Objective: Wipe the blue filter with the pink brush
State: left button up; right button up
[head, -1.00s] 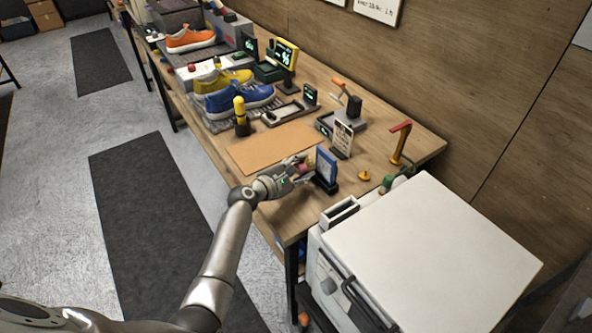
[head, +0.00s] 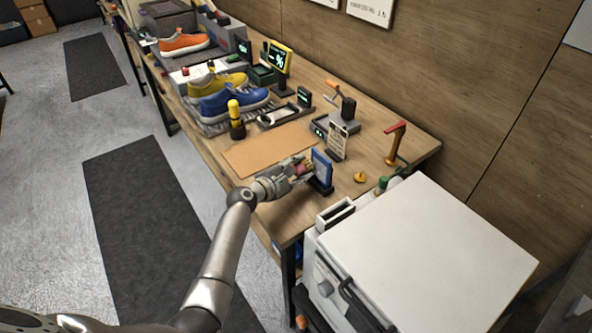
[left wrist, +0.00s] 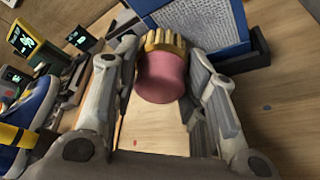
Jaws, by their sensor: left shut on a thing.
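The blue filter (head: 322,168) is a blue-framed panel with a pale face, upright in a dark stand on the wooden bench. It also shows at the top of the left wrist view (left wrist: 205,22). My left gripper (head: 302,168) is shut on the pink brush (left wrist: 162,78), which sits between its fingers in the left wrist view. The brush's yellow bristles (left wrist: 163,41) point toward the filter's face and appear to be at or very near it; I cannot tell whether they touch. My right gripper is not in view.
A tan mat (head: 262,150) lies left of the filter. A white-topped cabinet (head: 430,260) stands at the bench's near end. Sneakers, including a blue one (head: 235,101), sit farther back.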

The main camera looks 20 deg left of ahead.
pick_arm(q)
jog(key=shift+w+d, duration=0.25)
jog(key=shift+w, duration=0.15)
jog(key=shift+d+r, duration=0.1)
jog(key=shift+s+d+p, duration=0.8)
jog(key=shift+s+d, duration=0.1)
jog(key=shift+s+d+p, duration=0.45)
jog(key=shift+s+d, duration=0.15)
jog(key=shift+d, duration=0.3)
jog(key=shift+s+d+p, duration=0.45)
jog(key=shift+s+d, duration=0.15)
jog(key=shift+d, duration=0.3)
jog(key=shift+w+a+b, duration=0.45)
jog(key=shift+w+a, duration=0.25)
jog(key=shift+a, duration=0.25)
jog(key=shift+w+a+b, duration=0.45)
jog(key=shift+w+a, duration=0.25)
jog(key=shift+a, duration=0.2)
jog(key=shift+w+a+b, duration=0.45)
jog(key=shift+w+a, duration=0.25)
jog(key=shift+a, duration=0.25)
jog(key=shift+s+a+p, duration=0.65)
jog(key=shift+s+a, duration=0.55)
jog(key=shift+s, duration=0.3)
jog(key=shift+s+a, duration=0.65)
jog(key=shift+s, duration=0.25)
